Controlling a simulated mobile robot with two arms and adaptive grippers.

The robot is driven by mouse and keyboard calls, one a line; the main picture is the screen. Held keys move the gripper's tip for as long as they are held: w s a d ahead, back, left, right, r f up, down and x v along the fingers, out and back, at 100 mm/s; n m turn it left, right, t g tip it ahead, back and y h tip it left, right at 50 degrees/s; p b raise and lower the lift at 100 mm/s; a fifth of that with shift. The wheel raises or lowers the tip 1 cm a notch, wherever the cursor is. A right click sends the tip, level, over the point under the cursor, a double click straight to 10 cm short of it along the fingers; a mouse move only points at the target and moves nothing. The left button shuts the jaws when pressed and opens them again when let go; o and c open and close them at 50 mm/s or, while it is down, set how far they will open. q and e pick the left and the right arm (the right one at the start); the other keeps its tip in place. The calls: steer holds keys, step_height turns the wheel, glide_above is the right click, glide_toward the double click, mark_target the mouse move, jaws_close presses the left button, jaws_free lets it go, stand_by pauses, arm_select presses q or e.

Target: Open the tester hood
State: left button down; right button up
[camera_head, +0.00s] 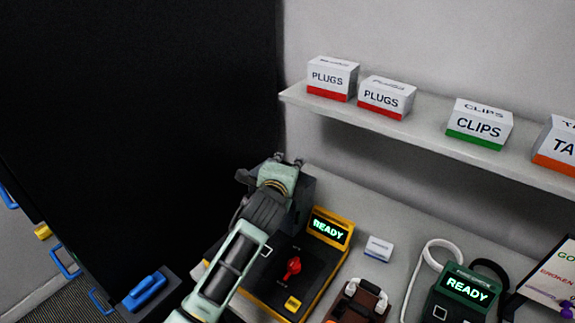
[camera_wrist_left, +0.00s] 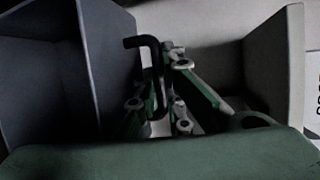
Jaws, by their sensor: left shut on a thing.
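The tester (camera_head: 330,262) is a yellow-edged black unit with a lit READY display, a red knob and a yellow button. A dark grey hood (camera_head: 304,193) stands at its back left, partly hidden by my left gripper (camera_head: 287,161); I cannot tell its exact angle. In the left wrist view, dark grey panels (camera_wrist_left: 95,60) stand on the left, and a black bent bar (camera_wrist_left: 146,42) rises between the green fingers of my left gripper (camera_wrist_left: 165,90). The gripper is shut on this bar, which looks like the hood's handle. My right gripper is not in view.
A shelf (camera_head: 430,140) above holds PLUGS (camera_head: 332,78), CLIPS (camera_head: 479,123) and other boxes. A small white box (camera_head: 379,248), a brown unit (camera_head: 358,302) and a green READY unit (camera_head: 464,292) stand to the right. A large black panel (camera_head: 140,120) fills the left.

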arm_select(q)
steer(key=shift+s+f, duration=0.1)
steer(key=shift+f, duration=0.1)
steer(key=shift+s+a+b, duration=0.25)
steer(key=shift+a+b, duration=0.05)
steer(key=shift+b, duration=0.05)
steer(key=s+a+t+b, duration=0.2)
steer(key=s+r+n+t+b, duration=0.1)
steer(key=s+b, duration=0.1)
steer(key=shift+a+h, duration=0.4)
steer(key=shift+s+a+r, duration=0.15)
steer(key=shift+s+r, duration=0.1)
